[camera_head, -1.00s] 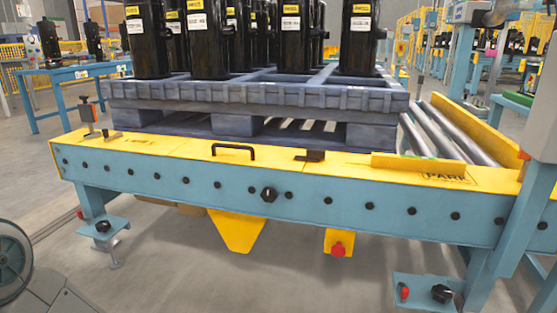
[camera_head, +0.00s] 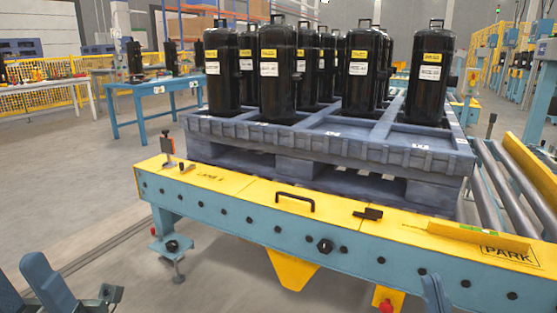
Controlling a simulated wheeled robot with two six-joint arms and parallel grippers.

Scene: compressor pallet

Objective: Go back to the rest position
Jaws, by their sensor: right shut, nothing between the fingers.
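My right gripper (camera_head: 435,294) shows only as a blue-grey piece at the bottom edge, right of the middle. It is shut and empty, in front of the conveyor's front beam and apart from the compressors. The rest of it is cut off by the frame. Black compressors (camera_head: 277,75) with yellow and white labels stand upright in rows on a blue-grey pallet (camera_head: 330,145). The pallet rests on the conveyor station behind its yellow front ledge (camera_head: 235,187).
The front ledge bears a black handle (camera_head: 296,200) and a yellow plate marked PARK. Steel rollers (camera_head: 520,180) lie to the right. A blue table (camera_head: 150,88) stands at the back left. The floor between is clear.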

